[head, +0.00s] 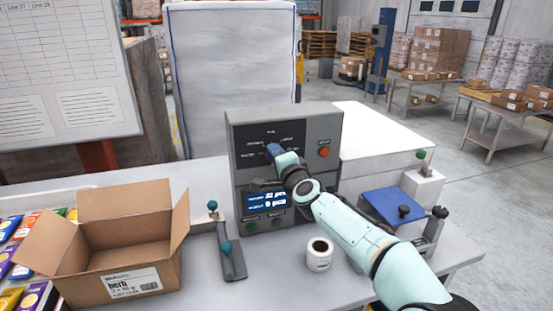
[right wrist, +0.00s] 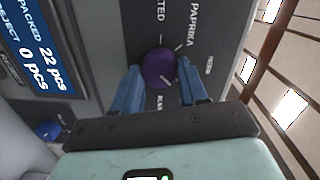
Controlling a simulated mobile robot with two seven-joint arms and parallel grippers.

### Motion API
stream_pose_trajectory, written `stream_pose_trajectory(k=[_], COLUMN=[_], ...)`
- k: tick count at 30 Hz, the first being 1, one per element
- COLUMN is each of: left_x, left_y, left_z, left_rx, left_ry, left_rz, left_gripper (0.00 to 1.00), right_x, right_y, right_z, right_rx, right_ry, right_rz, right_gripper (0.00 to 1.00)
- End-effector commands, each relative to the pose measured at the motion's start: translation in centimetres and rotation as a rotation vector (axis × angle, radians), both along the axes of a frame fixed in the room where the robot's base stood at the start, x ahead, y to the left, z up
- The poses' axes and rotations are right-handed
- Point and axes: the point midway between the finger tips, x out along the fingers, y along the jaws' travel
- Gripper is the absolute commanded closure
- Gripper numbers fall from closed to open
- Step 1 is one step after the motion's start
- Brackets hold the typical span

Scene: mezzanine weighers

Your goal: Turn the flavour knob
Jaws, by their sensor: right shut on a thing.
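The flavour knob (right wrist: 158,68) is a round purple knob on the dark upper panel of the grey control box (head: 333,150). In the right wrist view it sits between the two blue fingers of my right gripper (right wrist: 160,90), which is shut on it. Printed words around it include PAPRIKA and part of a word ending in TED. I cannot tell which word the knob points at. In the head view my right gripper (head: 274,152) is at the panel's face and hides the knob. My left gripper is in neither view.
The box has a blue screen (head: 258,201) reading 22 packed and 0 rejects, and a red-orange button (head: 324,152). An open cardboard box (head: 135,275), a lever stand (head: 232,262), a label roll (head: 319,255) and a blue-topped scale (head: 392,205) stand on the white table.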

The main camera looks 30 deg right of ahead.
Motion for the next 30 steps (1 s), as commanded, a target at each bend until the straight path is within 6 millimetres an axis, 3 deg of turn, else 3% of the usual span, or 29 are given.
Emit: stream_pose_trajectory(k=[3, 4, 6, 19, 23, 30], left_x=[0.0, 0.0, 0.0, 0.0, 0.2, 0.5], left_y=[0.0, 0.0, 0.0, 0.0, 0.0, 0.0], left_z=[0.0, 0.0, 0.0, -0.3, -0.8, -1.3], left_rx=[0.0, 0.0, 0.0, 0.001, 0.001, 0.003], left_ry=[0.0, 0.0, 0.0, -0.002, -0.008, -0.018], left_rz=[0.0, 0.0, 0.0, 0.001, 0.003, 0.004], left_gripper=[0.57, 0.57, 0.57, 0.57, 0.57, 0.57], right_x=[0.0, 0.0, 0.0, -0.8, -2.8, -8.0], right_y=[-0.1, -0.1, -0.1, 0.1, 0.5, 1.4], right_z=[0.2, 0.2, 0.2, 0.1, 0.1, 0.6], right_rx=[-0.001, -0.001, -0.001, -0.001, 0.0, -0.001], right_ry=[-0.003, -0.003, -0.003, -0.002, -0.002, -0.003], right_rz=[-0.002, -0.002, -0.002, -0.001, 0.0, 0.0], right_gripper=[0.88, 0.54, 0.32, 0.32, 0.32, 0.32])
